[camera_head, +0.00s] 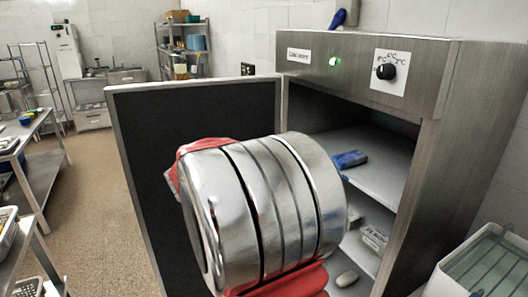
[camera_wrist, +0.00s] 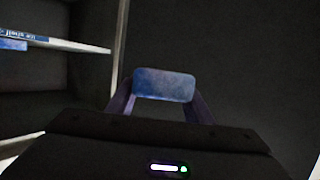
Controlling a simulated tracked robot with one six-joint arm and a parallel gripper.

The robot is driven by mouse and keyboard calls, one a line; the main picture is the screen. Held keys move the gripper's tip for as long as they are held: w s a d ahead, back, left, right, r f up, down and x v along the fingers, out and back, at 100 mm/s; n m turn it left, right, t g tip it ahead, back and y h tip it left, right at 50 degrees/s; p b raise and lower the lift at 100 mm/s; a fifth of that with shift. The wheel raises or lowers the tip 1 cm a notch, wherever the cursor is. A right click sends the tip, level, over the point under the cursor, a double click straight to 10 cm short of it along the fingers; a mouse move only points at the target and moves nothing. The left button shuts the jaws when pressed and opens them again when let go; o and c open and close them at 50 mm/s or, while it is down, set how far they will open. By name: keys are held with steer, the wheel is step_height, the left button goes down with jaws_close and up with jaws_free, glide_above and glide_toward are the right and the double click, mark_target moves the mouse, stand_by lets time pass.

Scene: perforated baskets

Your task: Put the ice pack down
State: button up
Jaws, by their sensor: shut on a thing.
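In the wrist view my gripper (camera_wrist: 164,97) is shut on a blue, rounded rectangular ice pack (camera_wrist: 165,84), a finger at each end. The pack is held up before a dark panel, apart from the shelf. The steel cabinet (camera_head: 455,95) stands open in the head view, with its dark-faced door (camera_head: 145,130) swung out to the left. Its upper shelf (camera_head: 385,165) shows a blue item (camera_head: 350,160) near the left. In the wrist view the shelf edge (camera_wrist: 85,46) carries a label reading "ice shelf". My arm hides my gripper in the head view.
Below the upper shelf, small pale items (camera_head: 375,238) stand on a lower level. A blue object (camera_head: 340,18) lies on the cabinet top. Metal tables (camera_head: 45,165) stand left, with open floor between.

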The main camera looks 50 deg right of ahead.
steer(key=w+a+f+n+t+y, duration=0.2)
steer(key=w+a+n+y, duration=0.1)
steer(key=a, duration=1)
steer(key=w+a+f+n+t+y, duration=0.2)
steer(key=w+a+f+n, duration=0.1)
steer(key=a, duration=1)
steer(key=w+a+f+n+t+y, duration=0.2)
steer(key=w+a+n+t+y, duration=0.1)
steer(key=a, duration=1)
steer(key=shift+w+a+f+y, duration=0.25)
steer(key=shift+a+f+y, duration=0.05)
steer(key=shift+s, duration=0.1)
